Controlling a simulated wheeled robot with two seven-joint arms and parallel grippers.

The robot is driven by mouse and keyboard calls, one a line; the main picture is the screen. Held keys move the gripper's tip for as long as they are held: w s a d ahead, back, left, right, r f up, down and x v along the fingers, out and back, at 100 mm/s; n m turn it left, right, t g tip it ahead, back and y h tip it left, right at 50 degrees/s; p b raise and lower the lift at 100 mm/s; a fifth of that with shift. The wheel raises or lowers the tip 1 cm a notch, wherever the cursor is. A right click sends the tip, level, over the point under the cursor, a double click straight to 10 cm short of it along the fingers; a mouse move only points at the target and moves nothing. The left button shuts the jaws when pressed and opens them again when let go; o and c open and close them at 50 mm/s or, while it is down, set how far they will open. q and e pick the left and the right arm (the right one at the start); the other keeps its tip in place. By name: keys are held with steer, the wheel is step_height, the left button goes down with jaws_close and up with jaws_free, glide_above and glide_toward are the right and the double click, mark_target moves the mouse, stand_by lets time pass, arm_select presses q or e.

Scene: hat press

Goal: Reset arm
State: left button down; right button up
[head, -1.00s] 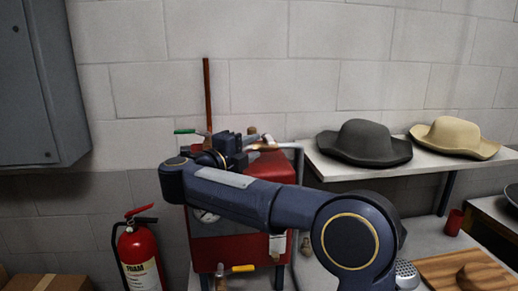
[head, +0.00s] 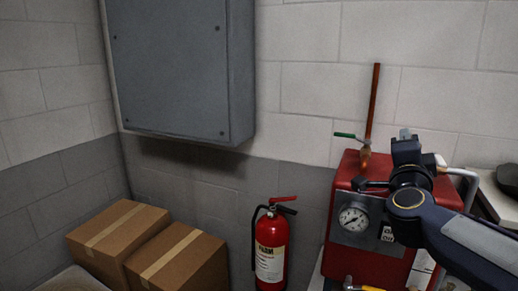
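My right arm comes in from the lower right edge in the head view. Its dark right gripper (head: 406,148) points up in front of the upper right part of the red machine (head: 343,180). The fingers are small and dark, so I cannot tell whether they are open or shut. I see no object clearly held in them. The machine's round gauge (head: 353,218) shows clear of the arm. My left gripper is not in view.
A copper pipe (head: 373,100) with a green-handled valve (head: 345,136) rises from the machine. A fire extinguisher (head: 270,245) stands to its left. Cardboard boxes (head: 118,228) sit lower left. A grey cabinet (head: 185,70) hangs on the wall. A dark hat (head: 508,180) shows at the right edge.

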steer(key=s+a+f+n+g+y, duration=0.3)
steer(key=s+f+n+g+y, duration=0.1)
steer(key=s+f, duration=0.6)
steer(key=s+a+f+n+g+y, duration=0.4)
steer(key=s+f+n, duration=0.3)
steer(key=s+f, duration=0.3)
steer(key=s+a+f+n+g+y, duration=0.4)
steer(key=s+f+n, duration=0.2)
steer(key=s+f, duration=0.4)
steer(key=shift+f+g, duration=0.3)
steer(key=shift+f, duration=0.55)
steer(key=shift+s, duration=0.1)
